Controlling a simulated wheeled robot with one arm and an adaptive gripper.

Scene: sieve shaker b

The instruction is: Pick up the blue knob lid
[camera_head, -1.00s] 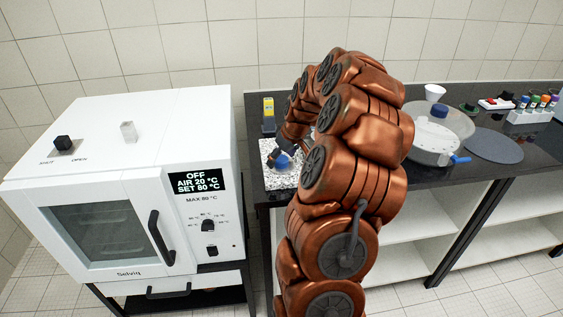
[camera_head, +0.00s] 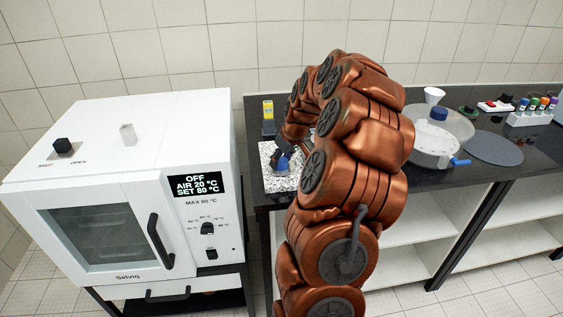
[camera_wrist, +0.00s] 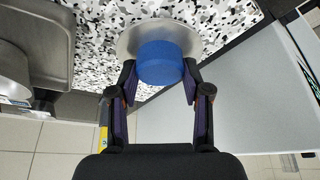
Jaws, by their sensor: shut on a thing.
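The blue knob (camera_wrist: 165,62) stands on a round silver lid (camera_wrist: 127,42) in the wrist view. My gripper (camera_wrist: 160,80) has one finger on each side of the knob and is shut on it. The lid is over a black-and-white speckled slab (camera_wrist: 95,95); I cannot tell whether it touches the slab. In the head view the knob (camera_head: 282,164) shows only partly beneath my gripper (camera_head: 281,156), above the speckled slab (camera_head: 267,150). My arm hides the area to the right of it.
A white oven (camera_head: 120,190) stands at the left, close to the slab. A yellow-topped device (camera_head: 268,117) is behind the slab. On the dark counter at the right are a pan (camera_head: 462,125) with another blue knob (camera_head: 439,114), a dark disc (camera_head: 494,147) and a rack of coloured vials (camera_head: 530,118).

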